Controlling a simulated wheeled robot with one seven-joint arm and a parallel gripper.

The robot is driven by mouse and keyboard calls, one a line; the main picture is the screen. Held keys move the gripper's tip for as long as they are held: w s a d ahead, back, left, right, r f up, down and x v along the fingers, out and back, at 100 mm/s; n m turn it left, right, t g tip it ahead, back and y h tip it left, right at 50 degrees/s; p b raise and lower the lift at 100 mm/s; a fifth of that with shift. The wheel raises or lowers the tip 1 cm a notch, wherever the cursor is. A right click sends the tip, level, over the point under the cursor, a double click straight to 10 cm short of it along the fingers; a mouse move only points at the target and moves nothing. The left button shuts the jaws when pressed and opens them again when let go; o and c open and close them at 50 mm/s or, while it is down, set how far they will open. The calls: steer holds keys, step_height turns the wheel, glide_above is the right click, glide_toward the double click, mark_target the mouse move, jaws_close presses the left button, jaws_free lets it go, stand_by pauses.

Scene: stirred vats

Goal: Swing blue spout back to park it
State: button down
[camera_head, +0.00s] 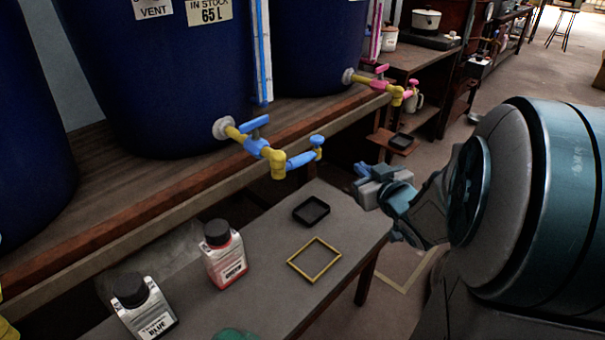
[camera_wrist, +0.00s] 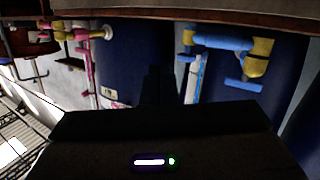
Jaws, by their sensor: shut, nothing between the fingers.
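The blue spout (camera_head: 300,158) reaches right from a yellow elbow (camera_head: 278,163) on the middle vat's tap, over the far end of the grey table. A small blue knob (camera_head: 317,140) stands at its outer end. The tap has a blue lever (camera_head: 257,122). In the wrist view the spout (camera_wrist: 222,42) lies at upper right, beside the yellow elbow (camera_wrist: 260,54). My gripper (camera_head: 362,170) is to the right of the spout's end, apart from it. In the wrist view its dark fingers (camera_wrist: 160,85) are together, with nothing held.
A black tray (camera_head: 311,210), a yellow frame (camera_head: 315,259), a red-filled bottle (camera_head: 225,253) and a bottle labelled blue (camera_head: 143,305) are on the table. A second vat's pink tap (camera_head: 382,86) is farther back. The wooden vat shelf (camera_head: 200,185) runs behind the table.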

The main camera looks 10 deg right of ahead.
step_height(320, 180, down, 7)
steer(key=s+a+n+t+y+b, duration=0.2)
steer(key=s+y+b, duration=0.1)
steer(key=y+b, duration=0.35)
steer(key=y+p, duration=0.1)
steer(key=p, duration=0.3)
glide_toward(300, 161)
steer(key=w, duration=0.6)
steer(key=shift+w+a+r, duration=0.1)
steer(key=shift+w+a, duration=0.25)
steer(key=shift+a, duration=0.4)
steer(key=shift+w+d+n, duration=0.15)
steer(key=shift+n, duration=0.15)
